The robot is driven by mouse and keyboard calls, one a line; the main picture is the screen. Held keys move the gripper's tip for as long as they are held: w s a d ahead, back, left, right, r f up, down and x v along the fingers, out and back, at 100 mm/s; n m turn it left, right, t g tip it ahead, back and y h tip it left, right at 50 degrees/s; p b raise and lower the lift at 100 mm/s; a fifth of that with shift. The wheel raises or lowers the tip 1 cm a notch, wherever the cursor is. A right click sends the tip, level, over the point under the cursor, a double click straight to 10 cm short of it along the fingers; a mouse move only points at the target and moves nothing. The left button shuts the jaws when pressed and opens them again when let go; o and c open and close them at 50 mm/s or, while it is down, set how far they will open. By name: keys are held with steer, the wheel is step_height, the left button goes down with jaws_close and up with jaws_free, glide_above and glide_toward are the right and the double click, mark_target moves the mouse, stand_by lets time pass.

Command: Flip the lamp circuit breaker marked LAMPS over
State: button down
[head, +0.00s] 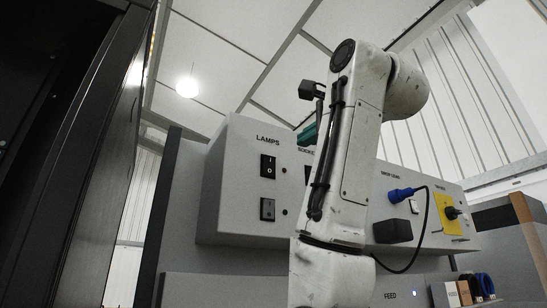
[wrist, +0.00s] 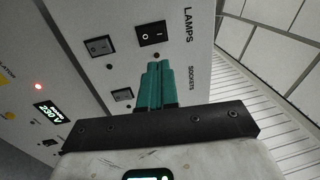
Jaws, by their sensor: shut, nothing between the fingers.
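The black LAMPS breaker (head: 268,166) is a rocker with white I and O marks, under the word LAMPS on the grey panel (head: 225,200). I cannot tell which half is pressed in. It also shows in the wrist view (wrist: 154,36), just beyond the fingertips. My gripper (head: 307,134) has teal fingers, shut and empty. In the wrist view the fingers (wrist: 157,68) point at the panel close below the LAMPS breaker; contact is not clear. In the head view my arm hides part of the SOCKETS column.
A grey rocker (head: 267,209) sits below the LAMPS breaker. A round ceiling lamp (head: 187,88) glows. A tall dark cabinet (head: 85,150) stands close on the left.

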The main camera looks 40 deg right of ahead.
steer(key=shift+s+r, duration=0.15)
steer(key=shift+r, duration=0.05)
steer(key=p, duration=0.6)
glide_toward(270, 157)
steer(key=x, duration=0.6)
steer(key=shift+s, duration=0.1)
steer(key=shift+w+d+p, duration=0.15)
steer(key=shift+w+p, duration=0.2)
steer(key=shift+w, duration=0.15)
steer(key=shift+s, duration=0.1)
